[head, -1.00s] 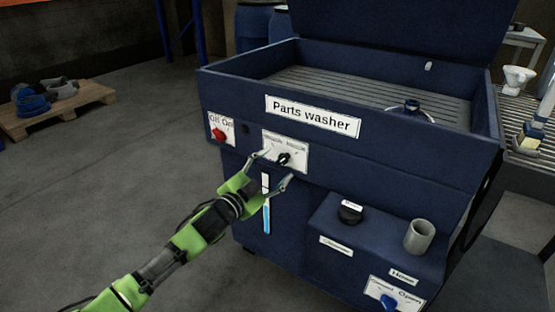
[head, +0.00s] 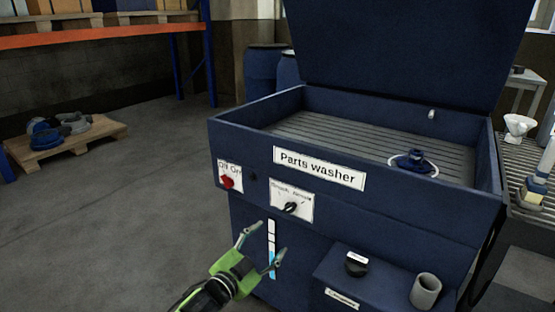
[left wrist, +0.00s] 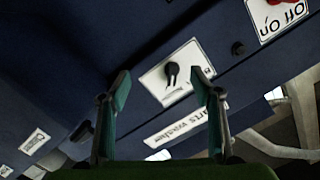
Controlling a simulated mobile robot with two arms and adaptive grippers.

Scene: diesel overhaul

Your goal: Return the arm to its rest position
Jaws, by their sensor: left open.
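My left gripper (head: 262,243) is open and empty in front of the dark blue parts washer (head: 400,222), below the white selector plate with its black knob (head: 291,207). In the left wrist view the gripper's fingers (left wrist: 163,92) stand apart, with the black knob (left wrist: 172,70) seen beyond and between them, apart from both. The knob's fine setting is too small to read. My right gripper is not in view.
The red off/on switch (head: 228,182) is left of the knob. A black cap (head: 356,264) and a grey cup (head: 425,291) are on the washer's lower ledge. A blue part (head: 413,161) lies in the washer basin. A pallet (head: 62,143) stands at the left; the floor between is clear.

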